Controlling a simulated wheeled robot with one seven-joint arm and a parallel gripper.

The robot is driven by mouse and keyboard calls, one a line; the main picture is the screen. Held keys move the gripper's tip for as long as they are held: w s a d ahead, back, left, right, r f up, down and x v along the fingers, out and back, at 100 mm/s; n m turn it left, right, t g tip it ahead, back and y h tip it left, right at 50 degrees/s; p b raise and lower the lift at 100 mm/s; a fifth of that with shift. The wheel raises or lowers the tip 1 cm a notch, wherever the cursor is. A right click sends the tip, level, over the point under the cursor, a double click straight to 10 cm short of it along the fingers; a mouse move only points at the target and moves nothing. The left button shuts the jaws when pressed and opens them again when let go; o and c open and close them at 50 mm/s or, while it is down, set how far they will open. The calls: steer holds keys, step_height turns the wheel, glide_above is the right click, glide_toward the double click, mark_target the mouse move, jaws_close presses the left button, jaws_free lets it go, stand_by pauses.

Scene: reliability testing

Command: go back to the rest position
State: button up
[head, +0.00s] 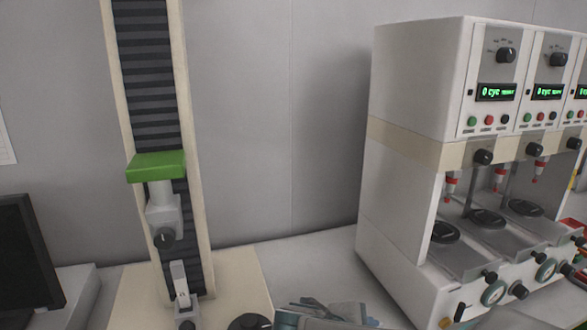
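My gripper's fingers do not show in the head view. A grey-blue shape is cut off by the bottom edge in the middle of the picture. I cannot tell whether it is part of my arm. No held thing is visible.
A tall test stand (197,120) with a green-topped carriage (156,166) stands at the left on a cream base. A white multi-station tester (405,110) with green displays stands at the right. A dark monitor (25,255) is at the far left. Some bare bench (310,255) lies between stand and tester.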

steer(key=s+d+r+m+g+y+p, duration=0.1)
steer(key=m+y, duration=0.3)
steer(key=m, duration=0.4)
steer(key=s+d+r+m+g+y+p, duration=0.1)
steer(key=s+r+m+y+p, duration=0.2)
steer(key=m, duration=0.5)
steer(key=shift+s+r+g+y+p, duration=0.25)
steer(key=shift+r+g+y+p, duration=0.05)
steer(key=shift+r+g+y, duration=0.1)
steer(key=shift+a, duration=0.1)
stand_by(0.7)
